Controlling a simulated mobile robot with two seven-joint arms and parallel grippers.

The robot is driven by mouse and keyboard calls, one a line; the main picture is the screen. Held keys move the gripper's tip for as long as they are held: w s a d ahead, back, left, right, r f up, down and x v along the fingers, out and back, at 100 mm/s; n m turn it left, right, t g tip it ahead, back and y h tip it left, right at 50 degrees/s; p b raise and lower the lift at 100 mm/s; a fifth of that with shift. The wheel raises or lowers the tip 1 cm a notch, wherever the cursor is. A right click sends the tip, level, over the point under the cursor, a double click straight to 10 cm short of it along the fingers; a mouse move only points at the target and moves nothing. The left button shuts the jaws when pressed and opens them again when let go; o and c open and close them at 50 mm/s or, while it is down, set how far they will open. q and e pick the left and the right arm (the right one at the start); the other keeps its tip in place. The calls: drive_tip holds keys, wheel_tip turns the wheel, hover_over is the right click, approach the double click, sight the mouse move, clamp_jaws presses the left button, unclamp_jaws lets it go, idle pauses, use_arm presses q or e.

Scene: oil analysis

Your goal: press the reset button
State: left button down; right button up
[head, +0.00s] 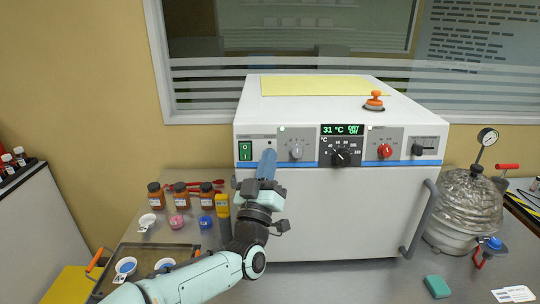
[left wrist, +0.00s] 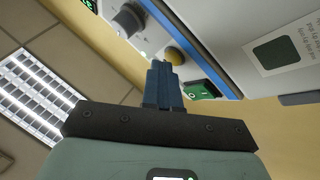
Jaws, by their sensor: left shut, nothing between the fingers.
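The white oven-like machine (head: 340,215) stands on the bench, with a control panel along its upper front. In the left wrist view a round, dull yellow button (left wrist: 181,62) sits on the panel between a grey knob (left wrist: 128,20) and the green switch (left wrist: 203,90); I take it as the reset button, though no label is readable. In the head view my gripper hides that spot. My left gripper (head: 267,158) is shut and empty, its blue fingertips at the panel just right of the green switch (head: 245,151). The fingertips (left wrist: 160,68) are close beside the button; contact cannot be told. My right gripper is not in view.
A red knob (head: 385,151) and a black dial (head: 341,157) lie farther right on the panel. Brown bottles (head: 180,190) and a tray (head: 130,250) stand left of my arm. A teal block (head: 437,286) lies in front.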

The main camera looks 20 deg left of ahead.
use_arm(q)
drive_tip(key=shift+s+d+r+b, duration=0.15)
drive_tip(key=shift+s+b, duration=0.25)
drive_tip(key=shift+s, duration=0.2)
drive_tip(key=s, duration=0.1)
drive_tip(key=s+d+b, duration=0.1)
drive_tip(key=s, duration=0.1)
drive_tip(key=s+r+b, duration=0.1)
drive_tip(key=shift+s+d, duration=0.2)
drive_tip(key=shift+s, duration=0.15)
idle(0.4)
